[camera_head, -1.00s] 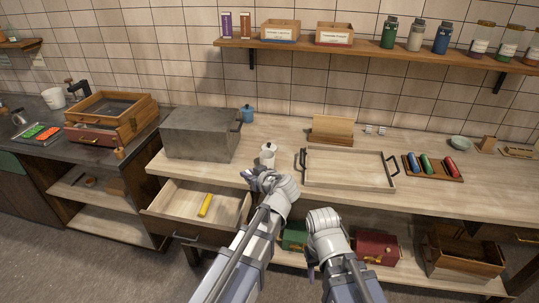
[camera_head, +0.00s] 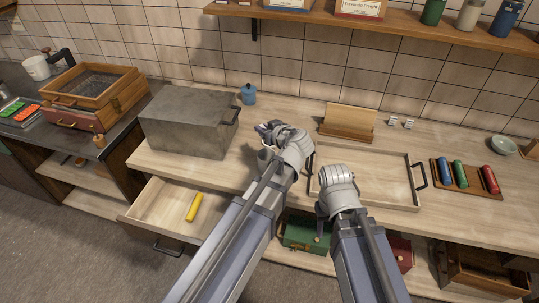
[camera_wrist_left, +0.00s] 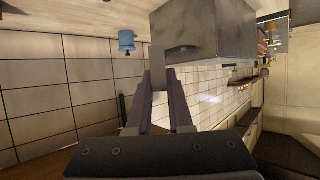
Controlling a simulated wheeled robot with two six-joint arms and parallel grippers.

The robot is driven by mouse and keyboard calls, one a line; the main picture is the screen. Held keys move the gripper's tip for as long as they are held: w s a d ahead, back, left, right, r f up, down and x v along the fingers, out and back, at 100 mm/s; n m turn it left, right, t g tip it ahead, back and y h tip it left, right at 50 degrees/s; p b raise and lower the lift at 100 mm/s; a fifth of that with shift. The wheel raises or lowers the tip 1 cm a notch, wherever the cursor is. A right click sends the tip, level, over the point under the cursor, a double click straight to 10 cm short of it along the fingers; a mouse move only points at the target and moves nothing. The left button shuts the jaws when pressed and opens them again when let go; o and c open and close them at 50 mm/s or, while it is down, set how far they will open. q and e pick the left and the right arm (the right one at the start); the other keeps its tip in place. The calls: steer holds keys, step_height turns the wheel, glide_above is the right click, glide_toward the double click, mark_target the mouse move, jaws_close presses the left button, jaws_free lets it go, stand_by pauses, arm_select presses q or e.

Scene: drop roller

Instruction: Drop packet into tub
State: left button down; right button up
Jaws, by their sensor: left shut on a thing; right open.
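My left gripper (camera_head: 264,128) is over the worktop, just right of a big grey box (camera_head: 187,123). A blue lidded pot (camera_head: 248,95) stands behind the left gripper. My right gripper (camera_head: 335,180) is open in front of the wooden tray. I cannot make out which things are the packet and the tub.
A drawer (camera_head: 150,207) stands open at the lower left with a yellow bar (camera_head: 194,207) inside. A wooden tray (camera_head: 375,203) with dark handles lies at the right, beside a rack (camera_head: 450,187) of red, green and blue rollers. A shelf (camera_head: 400,20) runs above.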

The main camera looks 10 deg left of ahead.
arm_select(q)
steer(key=shift+s+f, duration=0.1)
step_height(320, 180, down, 6)
steer(key=b, duration=0.6)
arm_select(e)
step_height(320, 180, down, 6)
arm_select(q)
steer(key=shift+r, duration=0.2)
arm_select(e)
steer(key=shift+r, duration=0.1)
arm_select(q)
steer(key=c, duration=0.7)
jaws_free()
steer(key=shift+c, duration=0.2)
